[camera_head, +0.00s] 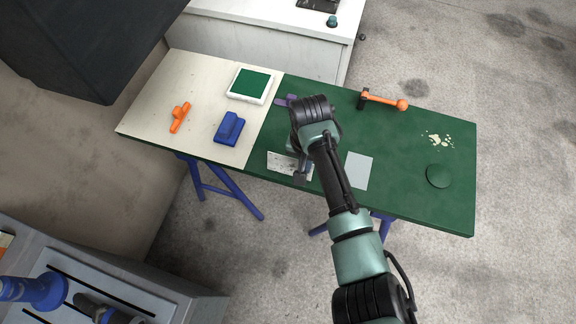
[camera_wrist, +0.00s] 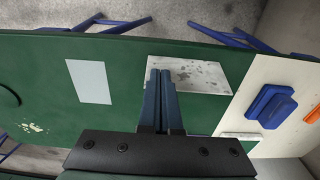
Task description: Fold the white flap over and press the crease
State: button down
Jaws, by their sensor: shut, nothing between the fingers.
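A plain pale sheet (camera_head: 358,171) lies flat on the green half of the table, right of my arm; it also shows in the wrist view (camera_wrist: 90,82). A speckled whitish sheet (camera_head: 282,161) lies left of it, with its right part behind my gripper in the head view. I cannot tell which of the two is the flap, and no crease is clear. In the wrist view the speckled sheet (camera_wrist: 200,74) is beside the fingertips. My gripper (camera_wrist: 160,74) is shut and empty, its tips over the sheet's left end there; contact is unclear.
On the cream part are a blue block (camera_head: 229,128), an orange piece (camera_head: 180,117) and a white-framed green pad (camera_head: 250,84). A purple piece (camera_head: 284,100) lies behind my wrist. An orange-handled tool (camera_head: 384,100), pale crumbs (camera_head: 438,139) and a green disc (camera_head: 439,176) are at right.

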jog(key=shift+w, duration=0.15)
jog(key=shift+w+d+f+b, duration=0.15)
jog(key=shift+w+b, duration=0.2)
jog(key=shift+w, duration=0.1)
jog(key=shift+w+d+f+b, duration=0.2)
jog(key=shift+w+b, duration=0.3)
dwell(0.3)
jog(key=shift+w+f+b, duration=0.3)
jog(key=shift+f+b, duration=0.1)
jog(key=shift+b, duration=0.15)
jog(key=shift+w+d, duration=0.1)
jog(key=shift+w, duration=0.05)
